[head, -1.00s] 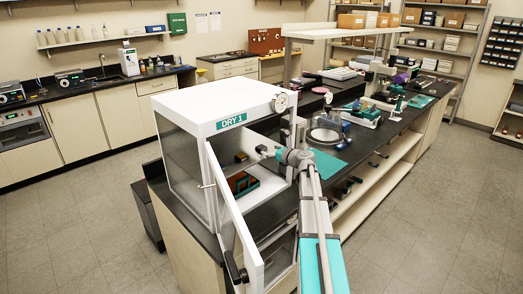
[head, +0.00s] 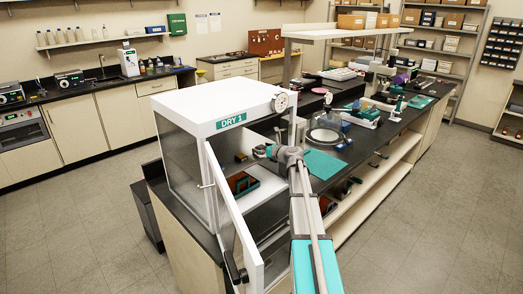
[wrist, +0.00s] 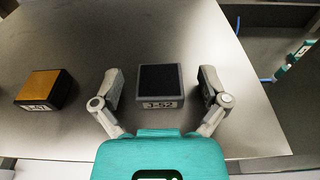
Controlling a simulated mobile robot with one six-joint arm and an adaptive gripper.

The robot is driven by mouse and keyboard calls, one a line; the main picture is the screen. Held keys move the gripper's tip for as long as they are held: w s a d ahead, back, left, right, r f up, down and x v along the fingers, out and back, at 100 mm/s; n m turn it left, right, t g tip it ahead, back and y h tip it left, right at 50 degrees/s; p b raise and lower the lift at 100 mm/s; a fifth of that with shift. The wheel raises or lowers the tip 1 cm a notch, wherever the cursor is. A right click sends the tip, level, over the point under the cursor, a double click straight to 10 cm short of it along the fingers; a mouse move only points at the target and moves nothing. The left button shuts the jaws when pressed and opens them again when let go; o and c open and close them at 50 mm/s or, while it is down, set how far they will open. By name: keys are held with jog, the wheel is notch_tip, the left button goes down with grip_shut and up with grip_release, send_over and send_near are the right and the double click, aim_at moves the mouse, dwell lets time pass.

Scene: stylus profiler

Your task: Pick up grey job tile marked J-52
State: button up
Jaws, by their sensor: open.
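The grey job tile (wrist: 160,84) shows in the wrist view as a square block with a dark top and a white front label reading J-52. It rests on a smooth metal surface. My gripper (wrist: 161,90) is open, with one finger on each side of the tile and a visible gap at both sides. In the head view my gripper (head: 263,151) reaches into the open side of the white DRY 1 cabinet (head: 225,104); its fingers are too small there to read clearly.
An orange-topped tile (wrist: 44,88), its label seeming to read J-57, sits left of the fingers. The cabinet's door (head: 232,215) stands open toward the front. An orange and dark object (head: 242,183) lies inside near the opening. A teal mat (head: 322,164) lies on the bench right of my arm.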

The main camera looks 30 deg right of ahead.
jog(key=shift+c, duration=0.2)
dwell(0.3)
jog(key=c, duration=1)
